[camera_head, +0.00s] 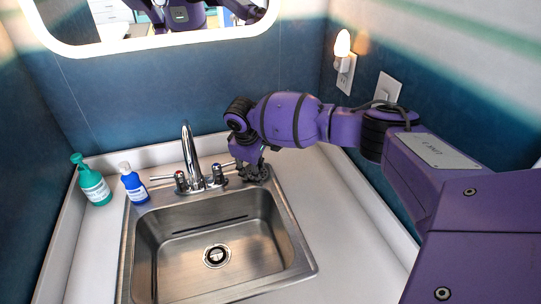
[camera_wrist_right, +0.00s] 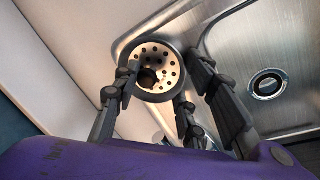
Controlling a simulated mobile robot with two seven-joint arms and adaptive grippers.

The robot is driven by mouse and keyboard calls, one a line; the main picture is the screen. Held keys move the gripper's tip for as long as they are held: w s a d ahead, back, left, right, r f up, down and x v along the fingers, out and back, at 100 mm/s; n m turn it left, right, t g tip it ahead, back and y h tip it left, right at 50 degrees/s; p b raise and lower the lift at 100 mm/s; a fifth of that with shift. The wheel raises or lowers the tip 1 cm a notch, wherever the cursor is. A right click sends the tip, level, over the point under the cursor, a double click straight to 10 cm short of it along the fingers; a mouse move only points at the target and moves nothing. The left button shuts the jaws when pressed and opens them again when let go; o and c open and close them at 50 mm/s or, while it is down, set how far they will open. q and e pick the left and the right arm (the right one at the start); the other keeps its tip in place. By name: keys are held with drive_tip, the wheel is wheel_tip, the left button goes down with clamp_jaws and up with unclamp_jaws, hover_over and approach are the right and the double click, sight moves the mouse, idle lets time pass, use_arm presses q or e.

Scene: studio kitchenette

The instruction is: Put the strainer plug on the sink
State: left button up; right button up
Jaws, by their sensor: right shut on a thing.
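The strainer plug (camera_wrist_right: 150,56) is a round perforated basket with a grey rim, seen in the right wrist view between the fingers. My right gripper (camera_wrist_right: 165,64) is shut on it. In the head view the right gripper (camera_head: 250,168) is at the back right corner of the steel sink (camera_head: 298,246), right of the faucet, and the plug is hard to tell from the dark fingers. The sink's round drain (camera_head: 216,255) lies in the basin floor, apart from the plug; it also shows in the right wrist view (camera_wrist_right: 267,84). My left gripper is not in view.
A chrome faucet (camera_head: 189,157) with two handles stands behind the basin. A green pump bottle (camera_head: 93,184) and a blue bottle (camera_head: 134,185) stand on the left counter. Walls close in the back and right. The basin is empty; the right counter (camera_head: 345,235) is clear.

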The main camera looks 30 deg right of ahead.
sight(252, 178)
drive_tip(key=o, duration=1.2)
drive_tip(key=shift+f, duration=0.2)
drive_tip(key=shift+c, duration=0.2)
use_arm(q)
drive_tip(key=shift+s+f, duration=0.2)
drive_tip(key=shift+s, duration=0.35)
use_arm(e)
drive_tip(key=shift+o, duration=0.5)
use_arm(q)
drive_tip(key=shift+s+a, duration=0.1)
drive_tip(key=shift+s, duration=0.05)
use_arm(e)
drive_tip(key=shift+r, duration=0.3)
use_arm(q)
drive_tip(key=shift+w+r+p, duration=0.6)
use_arm(e)
drive_tip(key=v, duration=1.2)
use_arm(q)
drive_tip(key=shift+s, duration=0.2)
use_arm(e)
drive_tip(key=shift+w+d, duration=0.1)
drive_tip(key=shift+d, duration=0.05)
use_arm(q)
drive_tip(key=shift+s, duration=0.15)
